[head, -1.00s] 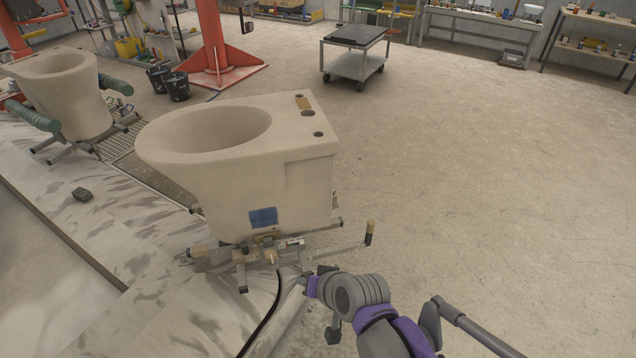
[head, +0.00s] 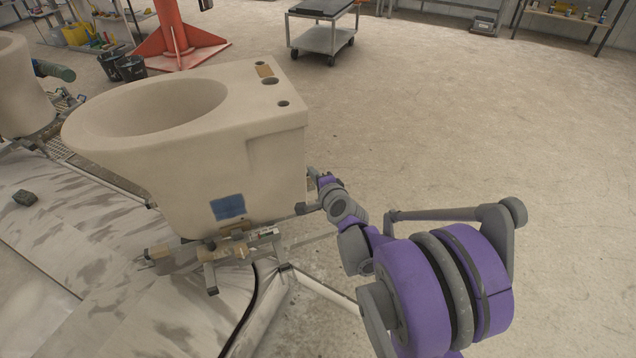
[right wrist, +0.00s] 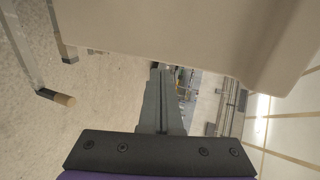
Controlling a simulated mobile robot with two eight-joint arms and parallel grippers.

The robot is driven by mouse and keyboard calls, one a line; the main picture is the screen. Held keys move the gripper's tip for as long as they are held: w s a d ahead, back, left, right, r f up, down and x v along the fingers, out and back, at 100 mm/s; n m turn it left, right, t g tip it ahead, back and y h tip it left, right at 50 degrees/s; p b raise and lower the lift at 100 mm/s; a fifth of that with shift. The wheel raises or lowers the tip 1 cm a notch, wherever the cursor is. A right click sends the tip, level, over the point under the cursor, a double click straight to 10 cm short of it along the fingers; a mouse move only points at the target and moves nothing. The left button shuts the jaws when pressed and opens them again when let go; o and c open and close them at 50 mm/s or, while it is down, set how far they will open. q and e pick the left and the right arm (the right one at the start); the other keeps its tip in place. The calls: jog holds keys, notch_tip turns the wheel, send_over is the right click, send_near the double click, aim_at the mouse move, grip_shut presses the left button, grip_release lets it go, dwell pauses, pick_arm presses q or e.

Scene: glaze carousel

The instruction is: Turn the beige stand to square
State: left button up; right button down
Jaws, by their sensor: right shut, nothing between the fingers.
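A large beige toilet-shaped casting (head: 255,160) with a blue patch on its side sits on a low metal stand (head: 210,252) in the head view. Part of the stand's frame lies behind my right arm. My right gripper (head: 313,173) is shut and empty, beside the casting's right side, above the stand. In the right wrist view, the shut fingers (right wrist: 157,75) point along below the pale casting (right wrist: 190,30). I cannot tell whether the fingers touch the casting. My left gripper is out of view.
A second beige casting (head: 20,95) stands at the far left. A dark lump (head: 25,198) lies on the streaked sheet. The floor at right is clear.

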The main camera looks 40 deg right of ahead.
aim_at(302, 157)
jog(key=x, duration=0.4)
jog(key=shift+w+d+r, duration=0.15)
jog(key=shift+w+r, duration=0.05)
jog(key=shift+w, duration=0.25)
jog(key=shift+w+d+r+b, duration=0.1)
jog(key=shift+w+d+b, duration=0.25)
jog(key=shift+w, duration=0.35)
